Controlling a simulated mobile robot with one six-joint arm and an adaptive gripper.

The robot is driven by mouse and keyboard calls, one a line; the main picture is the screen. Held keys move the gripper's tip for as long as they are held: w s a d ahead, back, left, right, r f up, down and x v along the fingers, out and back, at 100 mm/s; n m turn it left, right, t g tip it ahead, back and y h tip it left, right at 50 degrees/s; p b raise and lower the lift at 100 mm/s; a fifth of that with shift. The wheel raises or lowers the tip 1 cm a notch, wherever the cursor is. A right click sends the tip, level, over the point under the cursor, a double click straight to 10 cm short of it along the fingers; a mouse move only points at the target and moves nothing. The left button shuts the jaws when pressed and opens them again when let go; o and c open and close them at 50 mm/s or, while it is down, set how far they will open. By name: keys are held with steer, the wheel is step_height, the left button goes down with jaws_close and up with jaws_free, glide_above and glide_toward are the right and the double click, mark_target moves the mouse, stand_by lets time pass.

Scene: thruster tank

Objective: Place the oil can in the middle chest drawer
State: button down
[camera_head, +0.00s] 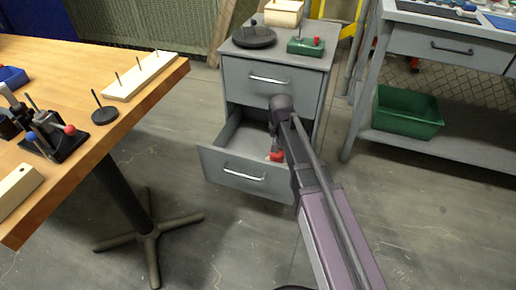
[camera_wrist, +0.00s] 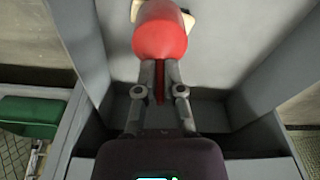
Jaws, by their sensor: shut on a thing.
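The oil can shows as a red rounded body with a cream part behind it in the wrist view (camera_wrist: 162,35). In the head view only a small red piece of it (camera_head: 276,157) shows, low inside the open drawer. My gripper (camera_head: 275,146) reaches down into that drawer, and its two fingers (camera_wrist: 160,68) are shut on the red body. The grey chest (camera_head: 319,62) has a shut upper drawer (camera_head: 245,80). The open drawer (camera_head: 222,164) below it is pulled out toward the front left. Whether the can touches the drawer floor cannot be told.
On the chest top are a dark round base (camera_head: 252,40), a green block (camera_head: 300,46) and a wooden block (camera_head: 284,15). A wooden table (camera_head: 88,60) with fixtures stands left. A workbench (camera_head: 445,160) with a green bin (camera_head: 405,112) stands right. Floor between is clear.

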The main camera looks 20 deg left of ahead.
steer(key=w+a+f+b, duration=0.1)
steer(key=w+a, duration=0.2)
steer(key=a, duration=1.1)
steer(key=shift+f, duration=0.15)
steer(key=shift+a, duration=0.2)
steer(key=shift+w+a+f+b, duration=0.1)
steer(key=shift+a+f+b, duration=0.2)
steer(key=shift+f+b, duration=0.7)
steer(key=shift+a+f+b, duration=0.25)
steer(key=shift+f+b, duration=0.6)
steer(key=shift+b, duration=0.15)
steer(key=shift+f, duration=0.1)
steer(key=c, duration=0.8)
jaws_free()
steer(key=shift+o, duration=0.2)
